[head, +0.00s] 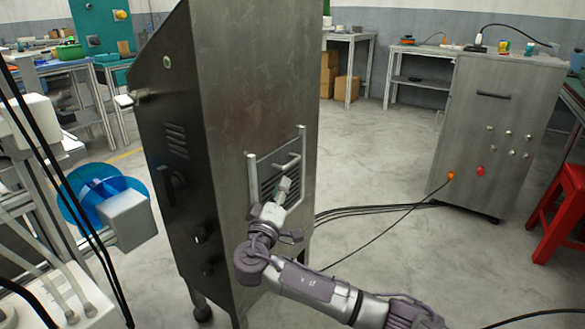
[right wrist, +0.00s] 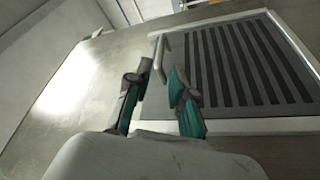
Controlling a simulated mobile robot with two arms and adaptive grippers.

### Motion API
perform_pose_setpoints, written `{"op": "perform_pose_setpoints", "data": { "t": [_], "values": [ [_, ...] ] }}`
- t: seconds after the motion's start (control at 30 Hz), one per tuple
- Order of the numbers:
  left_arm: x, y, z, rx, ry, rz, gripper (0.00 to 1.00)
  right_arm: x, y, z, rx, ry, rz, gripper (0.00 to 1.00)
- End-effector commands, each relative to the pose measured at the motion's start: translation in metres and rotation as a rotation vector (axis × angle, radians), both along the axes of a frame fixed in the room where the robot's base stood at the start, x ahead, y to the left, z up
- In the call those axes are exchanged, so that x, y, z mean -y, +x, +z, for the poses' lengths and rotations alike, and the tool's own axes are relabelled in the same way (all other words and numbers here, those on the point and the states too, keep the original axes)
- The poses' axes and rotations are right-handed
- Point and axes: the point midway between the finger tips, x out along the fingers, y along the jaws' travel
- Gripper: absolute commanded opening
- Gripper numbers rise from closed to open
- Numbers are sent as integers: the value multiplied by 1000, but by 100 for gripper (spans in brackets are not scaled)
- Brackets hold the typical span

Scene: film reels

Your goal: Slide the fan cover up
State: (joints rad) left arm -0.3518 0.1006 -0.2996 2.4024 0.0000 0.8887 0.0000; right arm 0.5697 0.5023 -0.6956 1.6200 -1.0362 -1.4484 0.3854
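The fan cover (head: 267,182) is a grey panel with dark slats on the side of a tall dark metal cabinet, between two light upright rails. A pale bar handle (head: 289,163) stands out from it near its upper part. In the right wrist view the slatted cover (right wrist: 235,65) fills the right side, and the handle (right wrist: 161,60) shows at its left edge. My right gripper (head: 286,185) is just below the handle in the head view. In the right wrist view its two green-and-grey fingers (right wrist: 160,78) are apart, with the handle seen between their tips. Contact is not clear. My left gripper is not in view.
The tall cabinet (head: 225,110) stands on a concrete floor. A blue reel (head: 85,190) and white equipment are close on the left. A grey cabinet (head: 487,125) and red stool (head: 550,220) stand at right. Black cables (head: 375,209) cross the floor.

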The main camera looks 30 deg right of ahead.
Motion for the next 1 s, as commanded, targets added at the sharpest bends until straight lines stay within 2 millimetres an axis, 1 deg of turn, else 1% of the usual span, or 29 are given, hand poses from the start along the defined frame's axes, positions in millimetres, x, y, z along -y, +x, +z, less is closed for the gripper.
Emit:
{"op": "perform_pose_setpoints", "data": {
  "t": [0.03,0.1,0.3,0.5,0.67,0.93,0.97,1.0],
  "values": [
    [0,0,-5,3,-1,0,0,9,8,1,2,-4,-3,23],
    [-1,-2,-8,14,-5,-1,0,21,17,4,1,-4,-5,23],
    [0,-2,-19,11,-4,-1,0,51,45,12,0,-3,-3,23],
    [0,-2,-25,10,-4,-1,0,71,63,18,-2,-1,-1,23],
    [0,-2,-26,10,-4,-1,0,78,69,21,-3,0,1,23],
    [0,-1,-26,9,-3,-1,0,79,70,22,-3,0,1,23],
    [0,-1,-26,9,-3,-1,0,79,69,22,-3,0,1,19],
    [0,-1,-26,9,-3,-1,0,79,69,22,-3,0,1,13]
  ]
}}
